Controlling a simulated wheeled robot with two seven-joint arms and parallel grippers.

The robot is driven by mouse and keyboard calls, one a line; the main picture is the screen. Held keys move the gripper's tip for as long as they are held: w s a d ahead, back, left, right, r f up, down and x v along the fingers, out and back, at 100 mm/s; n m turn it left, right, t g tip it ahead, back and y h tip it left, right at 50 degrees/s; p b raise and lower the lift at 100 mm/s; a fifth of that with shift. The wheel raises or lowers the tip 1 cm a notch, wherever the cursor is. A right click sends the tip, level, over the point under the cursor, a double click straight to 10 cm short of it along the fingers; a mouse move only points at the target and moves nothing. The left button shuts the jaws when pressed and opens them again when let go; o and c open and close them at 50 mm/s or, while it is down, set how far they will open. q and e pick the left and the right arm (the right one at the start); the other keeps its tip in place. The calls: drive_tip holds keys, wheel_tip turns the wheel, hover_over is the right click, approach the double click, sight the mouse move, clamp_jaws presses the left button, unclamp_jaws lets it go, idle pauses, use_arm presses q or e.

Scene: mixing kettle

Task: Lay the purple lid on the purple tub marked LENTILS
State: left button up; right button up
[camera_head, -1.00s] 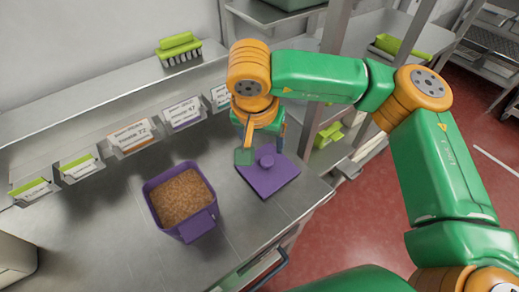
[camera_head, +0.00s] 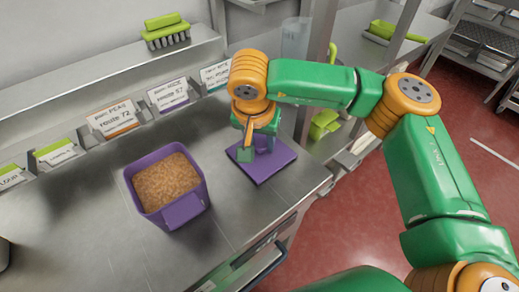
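The purple tub (camera_head: 180,210) stands on the steel counter, open at the top and filled with small brown lentil-like grains (camera_head: 166,181). I cannot read a mark on it. The square purple lid (camera_head: 277,167) lies flat on the counter to the right of the tub, apart from it. My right gripper (camera_head: 259,148) points down over the middle of the lid, fingers apart on either side of where its knob is. The knob is mostly hidden by the fingers, and I cannot see whether they touch it. My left gripper is out of view.
A steel ledge with label cards (camera_head: 115,117) runs behind the tub. A green brush (camera_head: 166,32) sits on the shelf above. A steel post (camera_head: 312,110) stands right of the lid. The counter in front of the tub is clear.

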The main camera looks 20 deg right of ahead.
sight(261, 146)
clamp_jaws()
wheel_tip(261, 146, up, 5)
drive_tip(key=p, duration=0.4)
drive_tip(key=shift+r, duration=0.15)
drive_tip(key=shift+s, duration=0.1)
